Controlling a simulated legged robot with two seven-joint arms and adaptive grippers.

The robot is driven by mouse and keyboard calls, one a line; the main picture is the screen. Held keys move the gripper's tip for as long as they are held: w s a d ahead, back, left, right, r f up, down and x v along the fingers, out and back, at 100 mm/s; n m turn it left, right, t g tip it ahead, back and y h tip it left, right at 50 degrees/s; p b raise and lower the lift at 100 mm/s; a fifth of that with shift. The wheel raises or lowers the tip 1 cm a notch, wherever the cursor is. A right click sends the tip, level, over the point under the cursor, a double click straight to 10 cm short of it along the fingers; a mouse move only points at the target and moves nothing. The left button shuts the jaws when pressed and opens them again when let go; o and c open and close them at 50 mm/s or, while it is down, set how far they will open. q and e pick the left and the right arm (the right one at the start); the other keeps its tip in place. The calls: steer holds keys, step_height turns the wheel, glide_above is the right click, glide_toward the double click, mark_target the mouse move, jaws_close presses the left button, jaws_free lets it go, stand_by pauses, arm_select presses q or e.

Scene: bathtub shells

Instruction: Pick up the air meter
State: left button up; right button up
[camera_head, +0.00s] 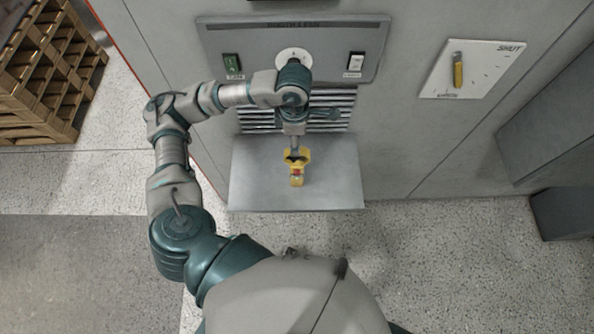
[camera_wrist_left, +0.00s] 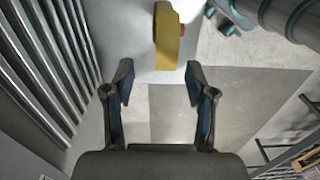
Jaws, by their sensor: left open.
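The air meter (camera_head: 297,173) is yellow with a small red part and sits on the grey shelf (camera_head: 247,190) below the wall panel. My left gripper (camera_head: 294,143) is just behind it, on the wall side, partly hidden by its own wrist. In the left wrist view the air meter (camera_wrist_left: 166,42) stands beyond the tips of my open left gripper (camera_wrist_left: 158,75), cut off by the top edge. Nothing is between the fingers there. The head view does not show clearly whether a finger touches the air meter. My right gripper is not in view.
A louvred vent (camera_head: 340,105) lies behind the shelf, close to my left wrist. Above it is a panel with switches (camera_head: 356,62). A plate with a yellow handle (camera_head: 458,72) is on the right. Stacked wooden pallets (camera_head: 50,75) stand at left. The shelf's right part is clear.

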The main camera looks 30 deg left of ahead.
mark_target(295, 163)
arm_select(q)
steer(key=shift+s+a+f, duration=0.1)
steer(key=shift+a+f, duration=0.1)
steer(key=shift+f, duration=0.65)
steer(key=f, duration=0.1)
steer(key=d+f, duration=0.1)
steer(key=f, duration=0.3)
steer(key=shift+d+p, duration=0.25)
steer(key=shift+p, duration=0.15)
steer(key=shift+s+f, duration=0.1)
steer(key=shift+a, duration=0.1)
steer(key=shift+a, duration=0.15)
steer(key=c, duration=0.4)
steer(key=shift+a, duration=0.1)
jaws_close()
